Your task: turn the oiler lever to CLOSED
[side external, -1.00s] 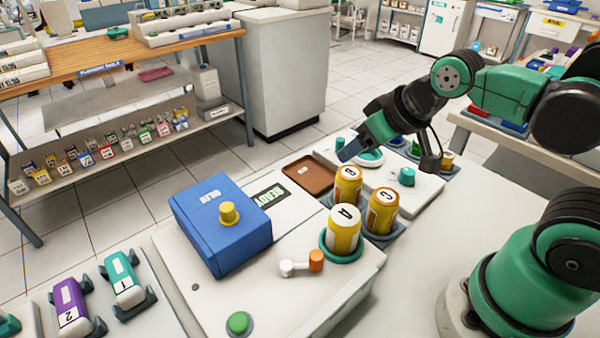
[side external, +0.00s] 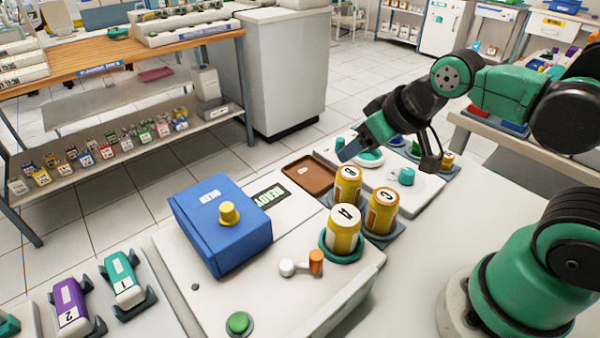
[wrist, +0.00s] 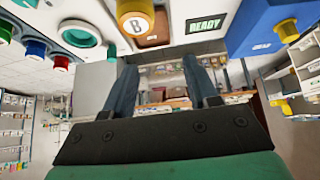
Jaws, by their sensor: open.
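The lever (side external: 302,264) has a white pivot and an orange end, and lies on the white machine top in front of the blue box (side external: 222,226). No open or closed marking can be read beside it. My gripper (side external: 350,150) is at the upper right, above the far white panel and well away from the lever. In the wrist view my gripper (wrist: 160,78) shows two fingers apart with nothing between them. The lever is not visible in the wrist view.
A READY display (side external: 268,194) and a brown tray (side external: 303,170) lie behind. A green button (side external: 239,322) is at the front.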

